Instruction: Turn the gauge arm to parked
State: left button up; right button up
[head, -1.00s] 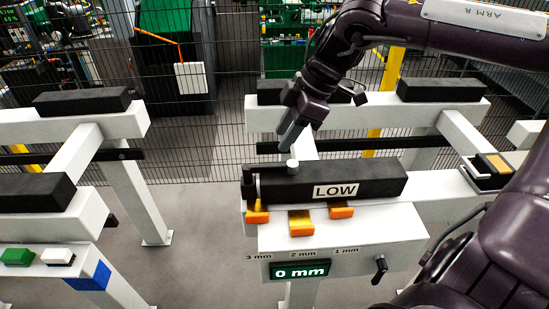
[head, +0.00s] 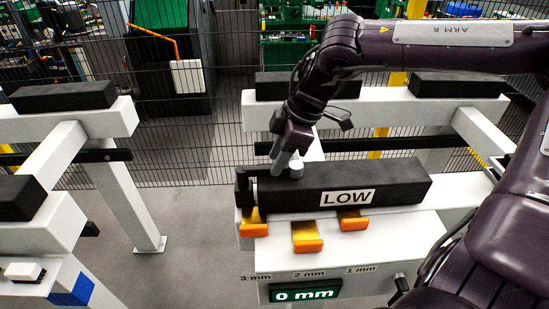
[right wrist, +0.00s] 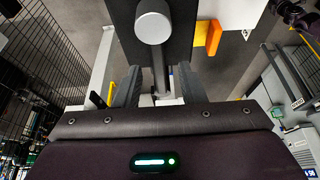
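The gauge arm (head: 270,172) is a thin dark bar on top of the black block marked LOW (head: 400,187), running from a dark post at the block's left end to a pale grey round knob (head: 296,169). My right gripper (head: 282,160) is lowered beside the knob, at its left in the head view. In the right wrist view the knob (right wrist: 153,24) is large, just past the two parted fingertips (right wrist: 158,72). The gripper looks open; I cannot tell whether a finger touches the knob. My left gripper is not in view.
A display reading 0 mm (head: 305,291) sits on the white front panel below 3 mm, 2 mm and 1 mm labels. Orange-ended tabs (head: 307,237) stick out under the block. A small black handle (head: 399,285) is at right. Wire fencing stands behind.

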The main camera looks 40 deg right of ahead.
jog(key=shift+x, duration=0.8)
jog(key=shift+w+f, duration=0.1)
jog(key=shift+f, duration=0.1)
jog(key=c, duration=0.7)
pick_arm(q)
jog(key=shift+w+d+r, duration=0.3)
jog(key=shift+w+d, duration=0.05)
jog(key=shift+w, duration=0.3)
pick_arm(e)
grip_shut()
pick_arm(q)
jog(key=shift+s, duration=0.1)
